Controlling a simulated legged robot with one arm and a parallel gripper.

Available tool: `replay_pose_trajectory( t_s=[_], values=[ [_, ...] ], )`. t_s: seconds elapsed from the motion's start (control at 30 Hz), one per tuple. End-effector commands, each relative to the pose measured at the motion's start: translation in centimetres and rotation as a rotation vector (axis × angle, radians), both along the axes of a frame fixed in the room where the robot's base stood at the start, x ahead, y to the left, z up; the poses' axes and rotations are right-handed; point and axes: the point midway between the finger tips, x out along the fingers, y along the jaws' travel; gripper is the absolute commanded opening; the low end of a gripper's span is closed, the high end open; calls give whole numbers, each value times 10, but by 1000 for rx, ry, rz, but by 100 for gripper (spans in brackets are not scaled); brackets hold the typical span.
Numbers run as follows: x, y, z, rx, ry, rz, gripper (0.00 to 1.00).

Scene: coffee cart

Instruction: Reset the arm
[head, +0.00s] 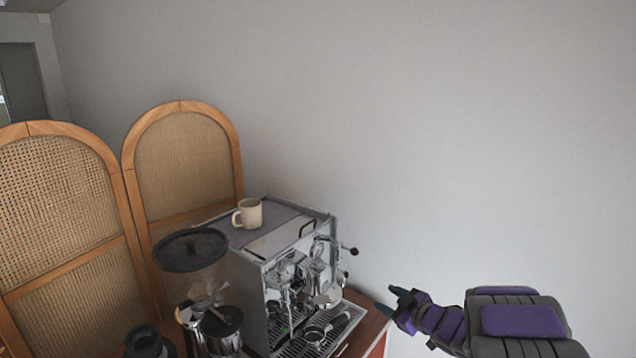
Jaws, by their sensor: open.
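My gripper (394,298) is at the lower right, purple and dark, with its fingers pointing left and up. It is open and holds nothing that I can see. It is in front of the right edge of the wooden cart top (371,331), to the right of the espresso machine (250,290). A gap shows between my gripper and the machine. My arm comes in from the bottom right corner.
A beige mug (250,212) stands on top of the machine. A coffee grinder (191,252) stands at the machine's left. A portafilter (316,333) is at the drip tray (290,349). A rattan screen (180,160) stands behind. Free air lies above my arm, before the wall.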

Motion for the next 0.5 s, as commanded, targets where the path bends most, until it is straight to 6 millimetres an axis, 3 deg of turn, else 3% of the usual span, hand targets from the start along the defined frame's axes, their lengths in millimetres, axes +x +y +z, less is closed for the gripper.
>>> replay_pose_trajectory(
  t_s=[0.13,0.27,0.37,0.5],
  values=[
    [-2,-38,18,-124,63,-235,52],
    [-26,-69,29,-189,151,-438,52],
    [-55,-86,35,-215,233,-580,52],
    [-111,-98,35,-221,381,-754,52]
  ],
)
